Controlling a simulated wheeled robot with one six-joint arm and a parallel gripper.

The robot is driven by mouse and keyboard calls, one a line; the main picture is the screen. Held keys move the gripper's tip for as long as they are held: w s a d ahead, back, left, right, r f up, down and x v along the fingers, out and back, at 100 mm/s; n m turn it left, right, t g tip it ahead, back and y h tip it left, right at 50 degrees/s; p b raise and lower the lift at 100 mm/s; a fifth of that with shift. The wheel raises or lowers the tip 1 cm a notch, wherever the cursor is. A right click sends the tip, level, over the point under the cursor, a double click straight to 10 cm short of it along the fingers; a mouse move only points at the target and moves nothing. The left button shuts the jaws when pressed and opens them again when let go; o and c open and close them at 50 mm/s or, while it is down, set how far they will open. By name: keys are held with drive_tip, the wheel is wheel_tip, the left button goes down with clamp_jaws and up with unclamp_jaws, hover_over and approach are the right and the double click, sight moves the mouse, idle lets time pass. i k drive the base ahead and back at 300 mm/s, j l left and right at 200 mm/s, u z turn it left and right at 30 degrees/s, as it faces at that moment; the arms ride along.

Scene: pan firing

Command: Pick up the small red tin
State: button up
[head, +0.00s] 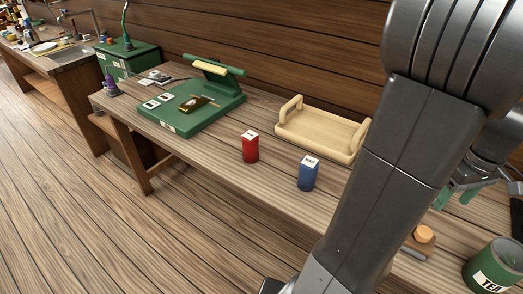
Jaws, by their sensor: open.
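The small red tin (250,149) stands upright on the wooden workbench (225,185), near its front edge, with a pale label on top. My gripper (458,195) is at the right side of the head view, partly behind my own arm. Its greenish fingers are apart, with nothing seen between them. It is well to the right of the red tin and not touching it.
A blue tin (308,174) stands right of the red one. A wooden tray (284,128) with handles is behind them. A green press-like device (180,123) is to the left. A green TEA tin (494,268) and a cork-topped item (424,235) are at lower right.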

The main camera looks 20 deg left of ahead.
sight(251, 155)
drive_tip(key=i+j+u, duration=0.1)
drive_tip(key=j, duration=0.35)
drive_tip(key=i+j+u, duration=0.15)
drive_tip(key=j, duration=0.25)
drive_tip(key=j+u, duration=0.1)
drive_tip(key=j, duration=0.35)
drive_tip(key=i+j+u, duration=0.15)
drive_tip(key=j, duration=0.25)
drive_tip(key=i+j+u, duration=0.1)
drive_tip(key=j, duration=0.25)
drive_tip(key=i, duration=0.1)
